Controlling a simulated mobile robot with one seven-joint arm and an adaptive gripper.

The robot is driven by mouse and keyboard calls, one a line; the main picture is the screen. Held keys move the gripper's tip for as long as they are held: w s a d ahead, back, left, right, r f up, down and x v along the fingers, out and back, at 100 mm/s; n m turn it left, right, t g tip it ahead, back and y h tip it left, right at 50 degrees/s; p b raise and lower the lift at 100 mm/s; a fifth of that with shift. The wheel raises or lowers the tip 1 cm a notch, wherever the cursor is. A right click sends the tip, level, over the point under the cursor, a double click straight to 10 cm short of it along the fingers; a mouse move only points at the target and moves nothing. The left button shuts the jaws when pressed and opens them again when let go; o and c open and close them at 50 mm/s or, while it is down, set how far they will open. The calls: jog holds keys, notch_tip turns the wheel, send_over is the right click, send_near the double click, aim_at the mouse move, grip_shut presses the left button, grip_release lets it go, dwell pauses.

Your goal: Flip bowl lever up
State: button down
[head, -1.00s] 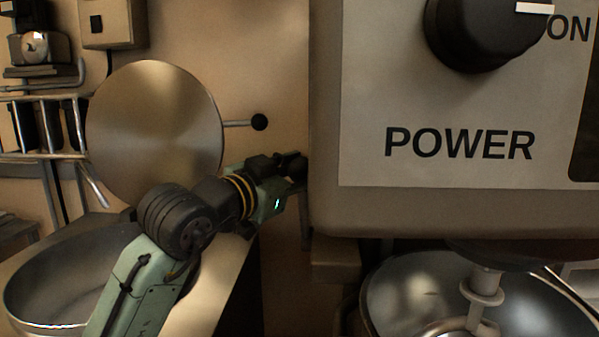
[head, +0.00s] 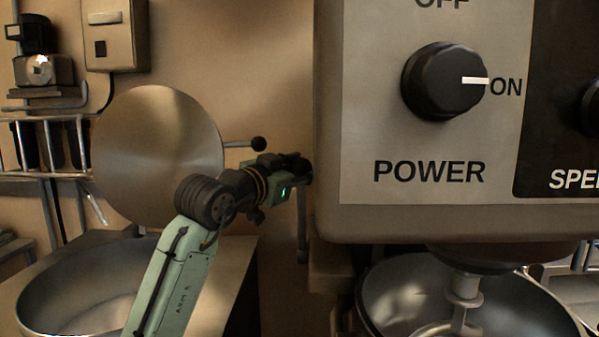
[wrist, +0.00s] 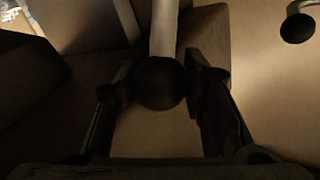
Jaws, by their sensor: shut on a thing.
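The bowl lever is a grey rod with a dark ball knob (wrist: 158,90) at its end. In the wrist view my gripper (wrist: 160,78) has a finger on each side of the knob and is shut on it. In the head view my gripper (head: 298,167) is beside the left edge of the mixer housing (head: 420,222) and hides the knob. A grey rod (head: 302,228), seemingly the lever, runs down below it. The steel mixer bowl (head: 385,285) is under the housing at the lower right.
The mixer's black power knob (head: 440,80) points at ON. A round metal lid (head: 155,150) with a black-balled handle (head: 258,143) stands close left of my gripper, above a large steel basin (head: 45,290). A wall rack (head: 48,145) is at far left.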

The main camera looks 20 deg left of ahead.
jog(key=c, duration=1.1)
grip_release()
jog(key=shift+a, duration=0.15)
jog(key=shift+o, duration=0.6)
jog(key=v, duration=1.2)
jog(key=shift+f, duration=0.1)
jog(key=shift+c, duration=0.5)
